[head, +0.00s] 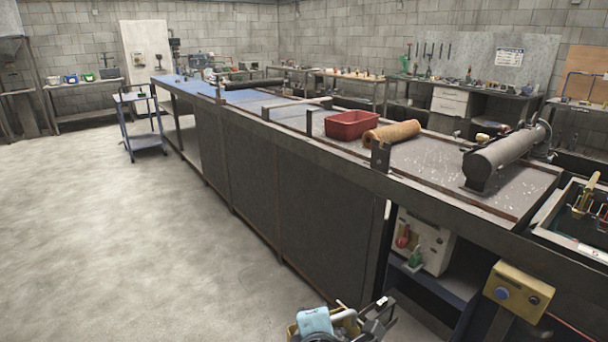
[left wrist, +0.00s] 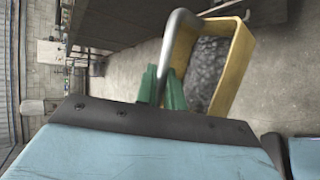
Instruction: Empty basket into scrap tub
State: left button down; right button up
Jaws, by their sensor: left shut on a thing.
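My left gripper (left wrist: 160,88) has green fingers shut on the grey bar handle (left wrist: 168,55) of a yellow basket (left wrist: 240,55). The basket shows in the left wrist view with dark grey, crumbly scrap (left wrist: 203,72) inside. In the head view my left gripper's light blue casing (head: 315,320) is low at the bottom edge, with part of the yellow basket (head: 350,326) beside it, mostly cut off. A red tub (head: 352,124) stands on the long bench; I cannot tell whether it is the scrap tub. My right gripper cannot be made out.
The long dark bench (head: 325,215) runs from back left to front right. An orange mesh roll (head: 392,133) and a grey cylinder (head: 500,160) lie on it. A yellow button box (head: 518,291) is at the front right. The concrete floor (head: 110,230) at left is clear.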

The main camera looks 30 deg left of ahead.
aim_at(348, 127)
jog(key=u, duration=1.9)
jog(key=i, duration=4)
jog(key=z, duration=2.35)
